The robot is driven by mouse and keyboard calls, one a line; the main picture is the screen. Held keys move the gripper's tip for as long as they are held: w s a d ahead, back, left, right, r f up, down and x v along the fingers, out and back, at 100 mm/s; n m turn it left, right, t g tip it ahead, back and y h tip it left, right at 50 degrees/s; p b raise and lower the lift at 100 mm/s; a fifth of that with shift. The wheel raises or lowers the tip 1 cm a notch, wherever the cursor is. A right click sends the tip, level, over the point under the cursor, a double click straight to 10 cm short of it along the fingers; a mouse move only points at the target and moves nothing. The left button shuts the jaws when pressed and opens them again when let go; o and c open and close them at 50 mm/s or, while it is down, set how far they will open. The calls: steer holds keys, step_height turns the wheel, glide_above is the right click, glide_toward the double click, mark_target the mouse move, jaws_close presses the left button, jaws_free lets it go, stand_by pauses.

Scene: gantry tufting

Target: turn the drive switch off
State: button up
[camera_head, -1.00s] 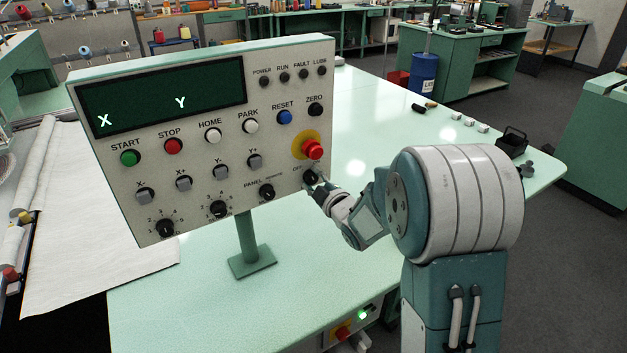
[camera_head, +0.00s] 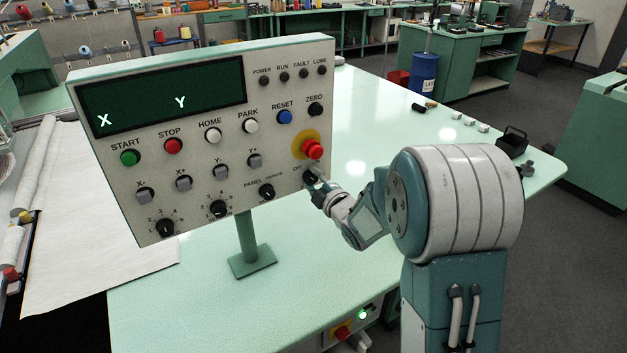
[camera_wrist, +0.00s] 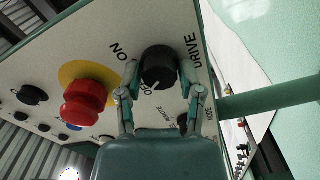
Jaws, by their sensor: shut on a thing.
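The drive switch is a round black knob (camera_wrist: 158,66) with DRIVE, ON and OFF printed around it. In the wrist view its short white mark lies on the side of the OFF lettering. My gripper (camera_wrist: 157,78) has one finger on each side of the knob and is shut on it. In the head view the knob (camera_head: 311,174) sits at the lower right of the control panel (camera_head: 200,205), partly hidden by my gripper (camera_head: 317,184).
A red emergency button (camera_head: 313,149) on a yellow disc sits just above the knob and close to my fingers. The PANEL selector (camera_head: 267,192) is to the left. The panel stands on a post over a pale green table (camera_head: 420,110).

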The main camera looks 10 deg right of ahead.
steer(key=o, duration=1.1)
steer(key=shift+a+f, duration=0.1)
steer(key=shift+a, duration=0.1)
steer(key=shift+o, duration=0.2)
steer(key=v, duration=1.2)
